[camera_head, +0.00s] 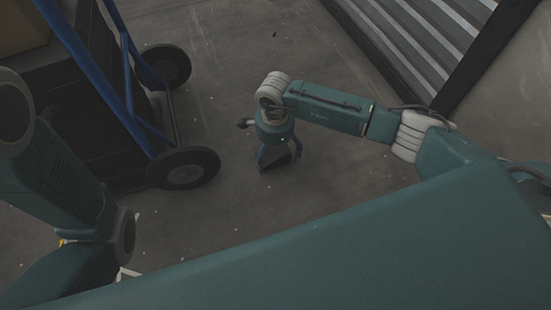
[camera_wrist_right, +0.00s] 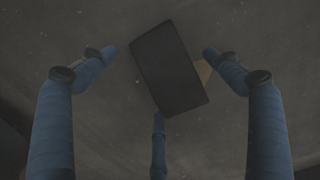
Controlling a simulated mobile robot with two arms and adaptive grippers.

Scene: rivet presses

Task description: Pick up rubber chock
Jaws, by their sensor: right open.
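The rubber chock is a dark block on the concrete floor, between the fingers in the right wrist view (camera_wrist_right: 170,68). In the head view the chock (camera_head: 281,159) shows only partly below my right gripper (camera_head: 276,158). The blue fingers of my right gripper (camera_wrist_right: 160,75) are spread open around the chock, two at the sides and one below in the picture. I see no clear contact between fingers and chock. A small tan patch (camera_wrist_right: 203,70) shows at the chock's right side. My left arm is at the left of the head view, but its gripper is not visible.
A blue-framed cart (camera_head: 110,85) with black wheels (camera_head: 184,168) stands left of my right gripper. A corrugated metal panel (camera_head: 425,35) with a dark frame is at the upper right. The floor (camera_head: 225,60) around the gripper is mostly clear.

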